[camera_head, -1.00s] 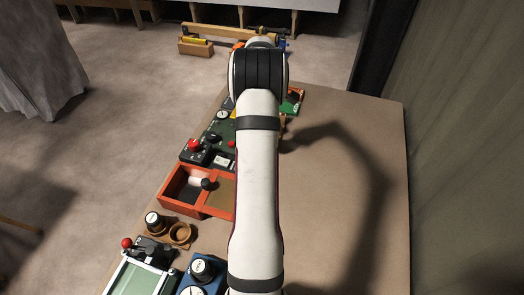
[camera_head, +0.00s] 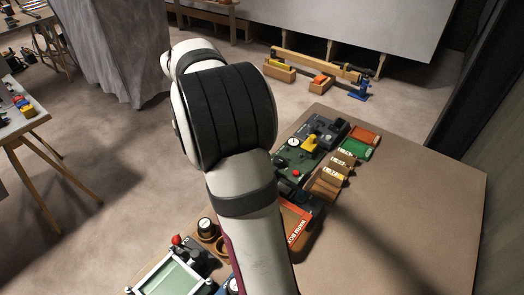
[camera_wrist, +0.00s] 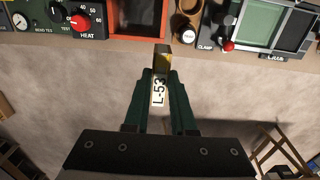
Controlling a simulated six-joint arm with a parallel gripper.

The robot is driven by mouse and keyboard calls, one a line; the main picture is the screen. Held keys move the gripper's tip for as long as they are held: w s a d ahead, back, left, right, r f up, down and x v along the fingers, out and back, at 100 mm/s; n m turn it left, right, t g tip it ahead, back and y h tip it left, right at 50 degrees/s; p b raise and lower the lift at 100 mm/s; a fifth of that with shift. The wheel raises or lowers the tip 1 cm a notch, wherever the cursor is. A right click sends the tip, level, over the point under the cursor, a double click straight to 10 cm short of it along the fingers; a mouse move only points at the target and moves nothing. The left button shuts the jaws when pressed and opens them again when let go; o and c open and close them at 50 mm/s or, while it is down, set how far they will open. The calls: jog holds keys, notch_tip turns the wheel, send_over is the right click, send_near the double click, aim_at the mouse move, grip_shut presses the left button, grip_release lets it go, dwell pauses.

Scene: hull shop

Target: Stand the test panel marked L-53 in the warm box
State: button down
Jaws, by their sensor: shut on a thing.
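My gripper (camera_wrist: 160,98) is shut on a narrow upright-edged panel (camera_wrist: 162,58) in the wrist view. Its white label reads L-53, and its end looks yellowish and dark. The gripper and panel are over the floor, just off the bench edge. The warm box (camera_wrist: 113,25) shows at the top of the wrist view as an orange-red wall around a dark interior, apart from the panel. In the head view the warm box (camera_head: 298,229) is partly hidden behind my arm, with part of its lettering showing. My gripper is hidden in the head view.
In the wrist view a heat control with a red knob (camera_wrist: 80,21) is left of the box; a black-and-white knob (camera_wrist: 188,34) and a clamp with a red ball (camera_wrist: 228,46) are right. Small labelled blocks (camera_head: 332,176) line the bench. The bench's right side (camera_head: 420,220) is clear.

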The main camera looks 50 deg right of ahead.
jog(key=a+r, duration=0.3)
jog(key=a, duration=1.1)
jog(key=s+d+f, duration=0.2)
jog(key=d+f, duration=0.4)
jog(key=s+d+f, duration=0.2)
jog(key=d+f, duration=0.5)
jog(key=s+d+f, duration=0.2)
jog(key=d+f, duration=0.4)
jog(key=f, duration=0.1)
jog(key=shift+s+d, duration=0.3)
jog(key=shift+s, duration=0.1)
jog(key=shift+f, duration=0.55)
jog(key=shift+f, duration=0.5)
jog(key=c, duration=0.7)
grip_release()
jog(key=shift+o, duration=0.2)
